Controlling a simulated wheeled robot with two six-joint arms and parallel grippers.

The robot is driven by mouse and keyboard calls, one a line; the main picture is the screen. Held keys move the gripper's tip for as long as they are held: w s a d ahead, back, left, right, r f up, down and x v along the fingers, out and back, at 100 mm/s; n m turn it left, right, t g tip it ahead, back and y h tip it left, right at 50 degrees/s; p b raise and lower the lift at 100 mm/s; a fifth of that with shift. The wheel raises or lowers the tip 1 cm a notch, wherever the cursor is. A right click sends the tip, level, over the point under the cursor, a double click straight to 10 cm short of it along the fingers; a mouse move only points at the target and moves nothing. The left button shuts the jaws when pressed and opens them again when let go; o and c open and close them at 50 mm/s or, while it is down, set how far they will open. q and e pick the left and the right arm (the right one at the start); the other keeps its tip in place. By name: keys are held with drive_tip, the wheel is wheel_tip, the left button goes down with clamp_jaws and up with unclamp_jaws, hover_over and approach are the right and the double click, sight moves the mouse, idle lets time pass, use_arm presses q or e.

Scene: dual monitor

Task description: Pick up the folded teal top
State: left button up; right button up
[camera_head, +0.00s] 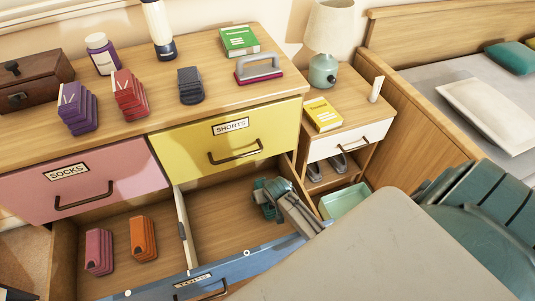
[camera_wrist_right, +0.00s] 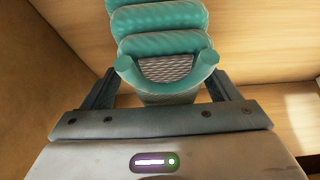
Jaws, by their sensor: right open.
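The folded teal top (camera_head: 265,189) lies in the right part of the open blue-fronted lower drawer (camera_head: 255,262). In the right wrist view the teal top (camera_wrist_right: 163,40) is a stack of rounded ribbed folds with a grey patterned patch at its near end. My right gripper (camera_head: 280,198) reaches down into the drawer over the top and hides part of it. In the wrist view my right gripper's fingers (camera_wrist_right: 163,88) are open, one on each side of the top's near end. Whether they touch it is unclear. My left gripper is not in view.
A divider (camera_head: 186,228) separates the teal top from a pink folded item (camera_head: 99,251) and an orange one (camera_head: 143,238). The yellow shorts drawer (camera_head: 222,140) overhangs the back. A nightstand (camera_head: 350,141) and teal bin (camera_head: 345,202) stand to the right.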

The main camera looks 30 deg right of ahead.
drive_tip(key=shift+f, duration=0.15)
drive_tip(key=c, duration=1.1)
drive_tip(key=shift+c, duration=0.2)
